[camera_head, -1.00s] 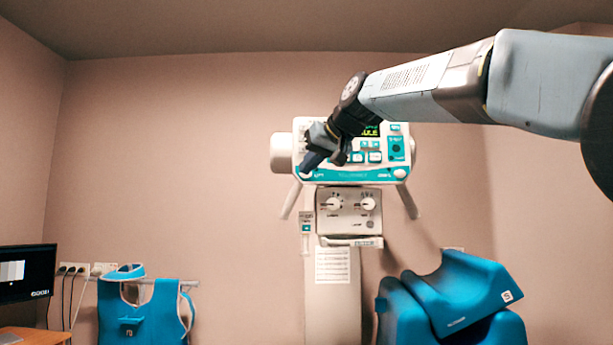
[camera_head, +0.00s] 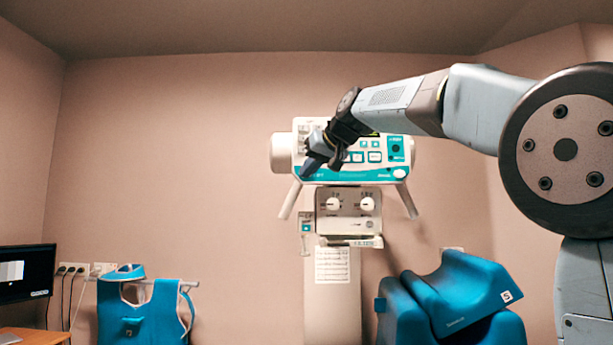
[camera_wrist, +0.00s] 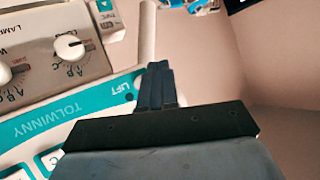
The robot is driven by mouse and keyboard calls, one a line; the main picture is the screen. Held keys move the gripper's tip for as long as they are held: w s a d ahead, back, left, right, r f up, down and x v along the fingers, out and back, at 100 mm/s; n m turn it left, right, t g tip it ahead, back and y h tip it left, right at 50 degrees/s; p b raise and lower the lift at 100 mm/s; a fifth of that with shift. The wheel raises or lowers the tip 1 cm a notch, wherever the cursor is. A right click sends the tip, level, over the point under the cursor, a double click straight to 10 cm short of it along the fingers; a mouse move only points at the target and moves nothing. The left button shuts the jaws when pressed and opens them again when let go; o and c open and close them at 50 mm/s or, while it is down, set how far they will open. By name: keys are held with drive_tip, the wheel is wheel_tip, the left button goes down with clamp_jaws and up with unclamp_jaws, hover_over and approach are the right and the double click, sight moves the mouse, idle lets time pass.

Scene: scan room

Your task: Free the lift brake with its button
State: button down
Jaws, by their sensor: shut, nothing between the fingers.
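The machine's white and teal control head (camera_head: 378,170) stands in the middle of the head view. My gripper (camera_head: 306,172) is shut and empty, with its fingertips at the lower left corner of the control head. In the wrist view my shut fingers (camera_wrist: 158,82) point at the panel's end, beside a teal strip marked LIFT (camera_wrist: 118,87). The lift button is not visible there and seems hidden behind my fingers. I cannot tell whether the fingertips touch it. A round white button (camera_head: 400,173) shows at the strip's other end.
Below the head is a box with two knobs (camera_head: 349,212) on a white column (camera_head: 333,295). Blue padded forms (camera_head: 450,300) stand at the lower right. A blue apron (camera_head: 140,315) hangs at the left near a monitor (camera_head: 25,272).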

drive_tip(key=shift+w, duration=1.3)
drive_tip(key=shift+w, duration=0.1)
idle(1.1)
drive_tip(key=shift+w, duration=0.3)
drive_tip(key=shift+w+r, duration=0.1)
drive_tip(key=shift+w, duration=0.25)
idle(0.8)
drive_tip(key=shift+s, duration=0.8)
drive_tip(key=shift+s, duration=0.1)
drive_tip(key=s, duration=0.4)
drive_tip(key=shift+s, duration=0.4)
